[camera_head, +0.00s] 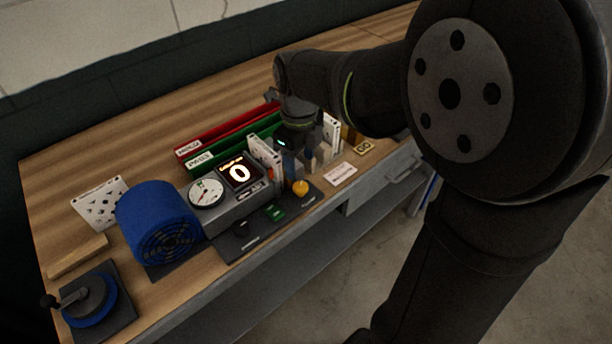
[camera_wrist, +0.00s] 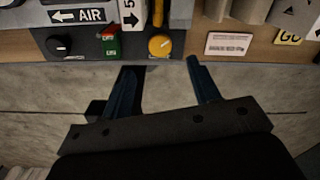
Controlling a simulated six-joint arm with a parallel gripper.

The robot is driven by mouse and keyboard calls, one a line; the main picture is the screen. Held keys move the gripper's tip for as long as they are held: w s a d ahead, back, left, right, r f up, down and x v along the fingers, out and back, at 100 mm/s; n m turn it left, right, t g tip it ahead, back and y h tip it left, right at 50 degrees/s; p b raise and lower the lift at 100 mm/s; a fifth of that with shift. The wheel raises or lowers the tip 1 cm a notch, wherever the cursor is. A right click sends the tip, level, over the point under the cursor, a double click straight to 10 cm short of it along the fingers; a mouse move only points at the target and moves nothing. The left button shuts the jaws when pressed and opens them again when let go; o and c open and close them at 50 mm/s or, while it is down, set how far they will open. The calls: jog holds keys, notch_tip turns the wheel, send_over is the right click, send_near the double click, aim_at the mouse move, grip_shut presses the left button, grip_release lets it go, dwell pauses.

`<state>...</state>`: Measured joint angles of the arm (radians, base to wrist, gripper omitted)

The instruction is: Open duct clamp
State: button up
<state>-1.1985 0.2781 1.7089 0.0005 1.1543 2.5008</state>
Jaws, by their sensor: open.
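I cannot tell for sure which part is the duct clamp. A blue round fixture with a black lever (camera_head: 88,296) sits on a dark plate at the bench's near left. My gripper (camera_wrist: 162,66) is open and empty, its blue fingers apart, the knob lying beyond and between the fingertips in the picture. In the head view my gripper (camera_head: 300,158) is partly hidden among the standing parts.
The panel has a black knob (camera_wrist: 60,45), a green and red switch (camera_wrist: 110,42), a gauge (camera_head: 206,192) and a display reading 0 (camera_head: 238,172). Red (camera_head: 215,132) and green (camera_head: 222,148) bins lie behind.

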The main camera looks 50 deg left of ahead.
aim_at(300, 186)
notch_tip(300, 186, down, 8)
jog(key=shift+r, duration=0.15)
jog(key=c, duration=1)
jog(key=shift+n, duration=1.6)
jog(key=o, duration=1)
jog(key=shift+m, duration=0.3)
